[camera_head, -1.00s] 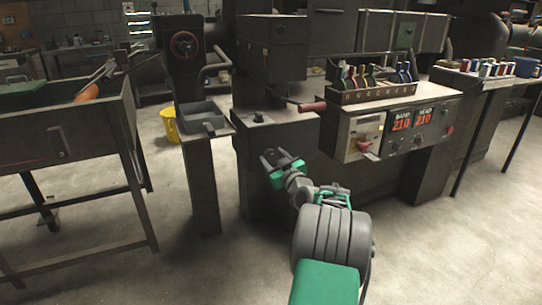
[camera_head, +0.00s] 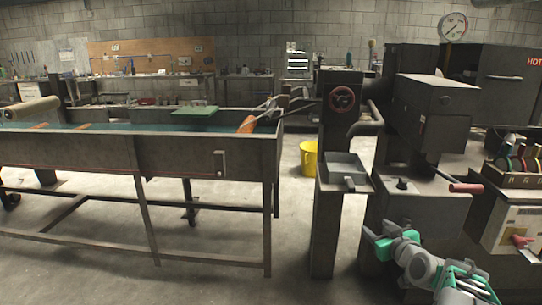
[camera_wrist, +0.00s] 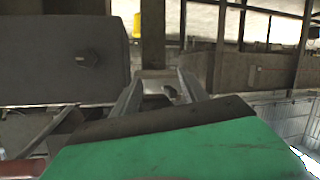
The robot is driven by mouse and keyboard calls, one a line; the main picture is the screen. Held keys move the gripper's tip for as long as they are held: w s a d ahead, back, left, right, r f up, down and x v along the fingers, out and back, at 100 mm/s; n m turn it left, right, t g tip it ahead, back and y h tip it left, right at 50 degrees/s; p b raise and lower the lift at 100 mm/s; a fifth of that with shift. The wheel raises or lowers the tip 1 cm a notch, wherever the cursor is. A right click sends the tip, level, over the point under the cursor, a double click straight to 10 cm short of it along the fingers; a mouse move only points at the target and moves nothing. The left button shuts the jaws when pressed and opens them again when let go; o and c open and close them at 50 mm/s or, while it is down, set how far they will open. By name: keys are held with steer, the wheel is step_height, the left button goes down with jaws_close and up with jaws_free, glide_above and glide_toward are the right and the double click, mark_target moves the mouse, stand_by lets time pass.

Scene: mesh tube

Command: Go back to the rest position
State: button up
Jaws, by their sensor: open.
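My gripper (camera_head: 373,237) is at the lower right of the head view, in front of the dark machine (camera_head: 425,205) and right of a narrow pedestal with a grey tray (camera_head: 345,166). Its fingers point up and to the left. In the wrist view my gripper's two fingers (camera_wrist: 160,95) stand apart, with nothing held between them. The green cover of the gripper fills the bottom of that view. The rest of my arm runs to the lower right edge of the head view.
A long dark trough table (camera_head: 130,150) stands at the left, with a green board (camera_head: 195,111) on it. A yellow bucket (camera_head: 309,158) stands behind the pedestal. A red-handled lever (camera_head: 466,188) sticks out from the machine. The floor at the front left is clear.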

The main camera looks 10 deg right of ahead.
steer(key=s+a+r+g+y+p, duration=0.1)
steer(key=s+a+r+g+p, duration=0.2)
steer(key=a+r+p, duration=0.5)
steer(key=s+a+r+g+y+p, duration=0.1)
steer(key=s+a+r+g+p, duration=0.3)
steer(key=a, duration=0.9)
steer(key=s+a+r+g+p, duration=0.2)
steer(key=s+a+r+p, duration=0.1)
steer(key=s, duration=0.5)
steer(key=s+a+r+m+g+p, duration=0.1)
steer(key=s+a+r+g+p, duration=0.1)
steer(key=s+p, duration=0.4)
steer(key=s+a+r, duration=0.1)
steer(key=s+a, duration=0.1)
steer(key=shift+s+a+r+g, duration=0.15)
steer(key=shift+s+a+g, duration=0.15)
steer(key=shift+a, duration=0.1)
